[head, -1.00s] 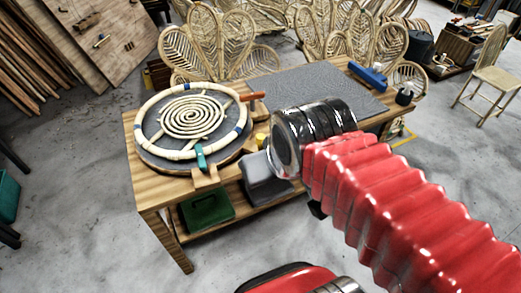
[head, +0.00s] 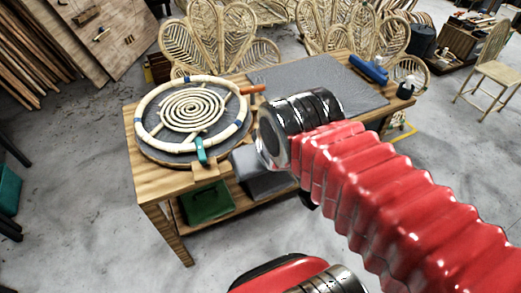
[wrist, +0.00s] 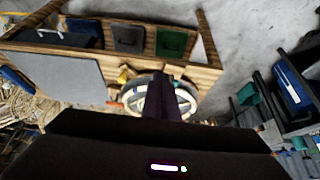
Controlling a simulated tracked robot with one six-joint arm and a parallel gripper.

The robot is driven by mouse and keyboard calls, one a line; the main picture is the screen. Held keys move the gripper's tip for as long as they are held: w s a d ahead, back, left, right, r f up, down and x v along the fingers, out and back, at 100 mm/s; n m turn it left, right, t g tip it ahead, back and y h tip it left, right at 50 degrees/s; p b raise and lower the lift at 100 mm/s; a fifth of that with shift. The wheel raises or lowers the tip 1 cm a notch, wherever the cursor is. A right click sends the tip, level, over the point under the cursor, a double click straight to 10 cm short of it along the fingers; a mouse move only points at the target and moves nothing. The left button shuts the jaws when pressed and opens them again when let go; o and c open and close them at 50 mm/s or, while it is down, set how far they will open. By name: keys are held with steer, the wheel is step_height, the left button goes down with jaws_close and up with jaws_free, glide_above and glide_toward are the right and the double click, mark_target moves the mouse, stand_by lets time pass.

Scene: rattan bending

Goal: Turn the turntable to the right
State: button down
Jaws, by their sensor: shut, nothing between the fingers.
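The turntable (head: 178,143) is a dark round disc on the left end of the wooden workbench. A pale rattan ring with blue bands and a rattan spiral (head: 193,110) lie on it. A teal clamp (head: 201,151) sits at its front edge, and an orange-handled piece (head: 253,89) is at its right rim. In the wrist view the turntable (wrist: 187,101) is partly hidden behind my gripper (wrist: 163,97), which is shut and empty. In the head view my black wrist is right of the turntable and the fingers are hidden. I cannot tell whether they touch it.
The workbench (head: 155,198) has a grey mat (head: 310,82) on its right and a blue tool (head: 368,70) at the far right edge. A green bin (head: 207,202) is on the lower shelf. Rattan chairs (head: 215,45) stand close behind. The floor at front left is clear.

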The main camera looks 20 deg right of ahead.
steer(key=shift+a, duration=0.25)
steer(key=a+f+m+g+y, duration=0.3)
steer(key=f+m+g+y, duration=0.25)
steer(key=f+m, duration=0.5)
steer(key=w+f+m+t+y, duration=0.2)
steer(key=w+f+m+y, duration=0.35)
steer(key=m, duration=0.85)
steer(key=w+d+f+m+t+h, duration=0.2)
steer(key=w+d+f+m+t, duration=0.2)
steer(key=d+m, duration=0.6)
steer(key=w+d+f+m+t+h, duration=0.2)
steer(key=w+d+f+m+t, duration=0.2)
steer(key=d+f+m+t, duration=0.5)
steer(key=d+m+t, duration=0.1)
steer(key=m, duration=0.5)
steer(key=shift+d+t+h, duration=0.25)
steer(key=shift+t+h, duration=0.05)
steer(key=shift+t, duration=0.05)
